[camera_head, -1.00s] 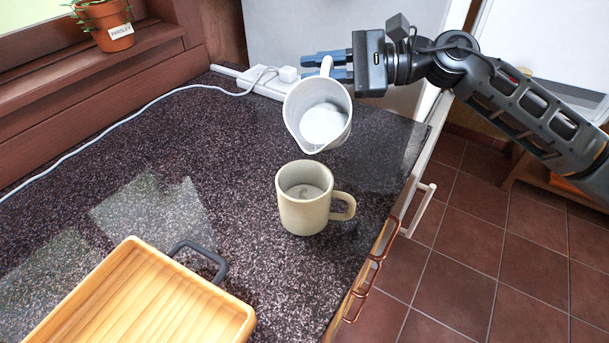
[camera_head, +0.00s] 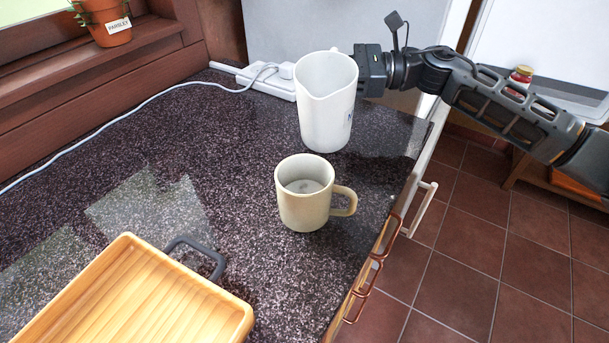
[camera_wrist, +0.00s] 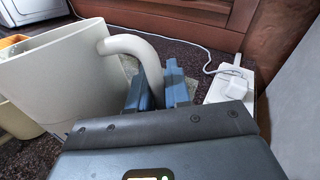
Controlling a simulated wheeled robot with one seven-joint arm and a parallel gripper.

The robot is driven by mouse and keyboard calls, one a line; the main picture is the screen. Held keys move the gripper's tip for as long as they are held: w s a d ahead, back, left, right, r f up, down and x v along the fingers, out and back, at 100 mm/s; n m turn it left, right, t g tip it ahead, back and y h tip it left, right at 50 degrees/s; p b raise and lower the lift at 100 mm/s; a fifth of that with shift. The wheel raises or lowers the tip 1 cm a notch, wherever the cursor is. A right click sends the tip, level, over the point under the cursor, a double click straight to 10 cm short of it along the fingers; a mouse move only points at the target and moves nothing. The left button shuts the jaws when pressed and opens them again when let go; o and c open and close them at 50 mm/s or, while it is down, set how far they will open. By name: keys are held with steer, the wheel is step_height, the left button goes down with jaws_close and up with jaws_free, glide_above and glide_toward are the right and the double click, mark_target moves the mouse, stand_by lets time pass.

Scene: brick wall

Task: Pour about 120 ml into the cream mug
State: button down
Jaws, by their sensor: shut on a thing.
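The cream mug (camera_head: 305,208) stands upright on the dark speckled counter, its handle to the right. A pale grey surface shows inside it; I cannot tell how deep any liquid is. A white jug (camera_head: 325,112) with dark lettering on its right side is close to upright, behind and slightly right of the mug. It appears held above the counter, apart from the mug. Its contents are hidden in this pose. In the wrist view, the blue fingers of my gripper (camera_wrist: 158,90) are shut on the handle of the jug (camera_wrist: 62,78). The fingers are hidden in the head view.
A wooden tray (camera_head: 236,312) with a dark handle lies at the front left. A white power strip (camera_head: 270,82) and cable run along the back. A potted parsley (camera_head: 108,25) stands on the sill. The counter's right edge has drawer handles below. Counter left of the mug is clear.

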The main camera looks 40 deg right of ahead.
steer(key=shift+w+d+f+m+b, duration=0.2)
steer(key=shift+d+f+m+b, duration=0.05)
steer(key=shift+f+m, duration=0.4)
steer(key=shift+w+d+f+m+b, duration=0.2)
steer(key=shift+d+f+m+b, duration=0.05)
steer(key=shift+f+m, duration=0.4)
stand_by(1.1)
